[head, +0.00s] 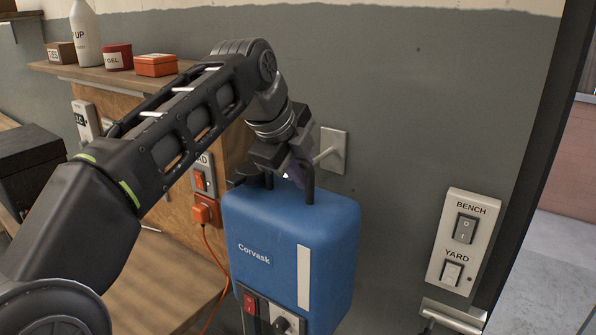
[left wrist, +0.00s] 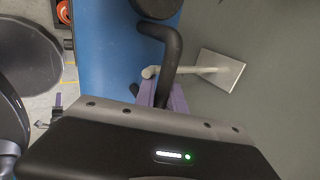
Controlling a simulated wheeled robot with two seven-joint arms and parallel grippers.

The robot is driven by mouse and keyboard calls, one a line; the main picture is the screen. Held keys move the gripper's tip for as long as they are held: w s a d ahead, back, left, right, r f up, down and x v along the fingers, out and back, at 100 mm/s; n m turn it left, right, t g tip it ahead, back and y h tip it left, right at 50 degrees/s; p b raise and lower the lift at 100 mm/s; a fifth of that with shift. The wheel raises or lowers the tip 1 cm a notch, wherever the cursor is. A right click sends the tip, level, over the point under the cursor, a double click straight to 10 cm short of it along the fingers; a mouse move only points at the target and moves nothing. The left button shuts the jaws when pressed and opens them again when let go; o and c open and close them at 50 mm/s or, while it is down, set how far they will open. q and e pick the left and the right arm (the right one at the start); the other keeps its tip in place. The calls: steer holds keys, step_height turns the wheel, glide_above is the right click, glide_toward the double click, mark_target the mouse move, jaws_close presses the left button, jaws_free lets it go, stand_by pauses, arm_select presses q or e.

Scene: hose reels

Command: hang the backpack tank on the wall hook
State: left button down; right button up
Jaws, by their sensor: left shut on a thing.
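The backpack tank (head: 290,235) is a blue box with a "Corvask" label, a white strip and a black handle on top. It hangs upright from my left gripper (head: 290,172), which is shut on the handle. The wall hook (head: 334,150) is a pale plate with a peg, just right of and behind the gripper. In the left wrist view, the hook plate (left wrist: 222,70) is at the right, and its peg crosses the black handle (left wrist: 173,48) beside the purple fingers (left wrist: 168,97). I cannot tell whether the handle rests on the peg. My right gripper is not in view.
A switch plate (head: 463,242) marked BENCH and YARD is on the wall at right, near a door opening. A shelf (head: 115,76) with a bottle and small boxes is at upper left. An orange plug (head: 206,211) with a cord is left of the tank. A wooden bench (head: 165,265) lies below.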

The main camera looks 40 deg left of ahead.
mark_target(317, 183)
arm_select(q)
steer(key=shift+w+r+p, duration=0.15)
steer(key=shift+w+p, duration=0.25)
steer(key=shift+w, duration=0.35)
steer(key=shift+w+r+p, duration=0.15)
steer(key=shift+w+p, duration=0.25)
steer(key=shift+w, duration=0.3)
steer(key=shift+w+f+b, duration=0.2)
steer(key=shift+f+b, duration=0.6)
steer(key=shift+f, duration=0.3)
steer(key=c, duration=1.4)
jaws_free()
steer(key=shift+f, duration=0.1)
steer(key=shift+o, duration=0.4)
steer(key=shift+s+f, duration=0.1)
steer(key=shift+f, duration=0.2)
steer(key=v, duration=0.7)
steer(key=shift+r, duration=0.1)
steer(key=shift+s+r, duration=0.2)
steer(key=shift+r, duration=0.25)
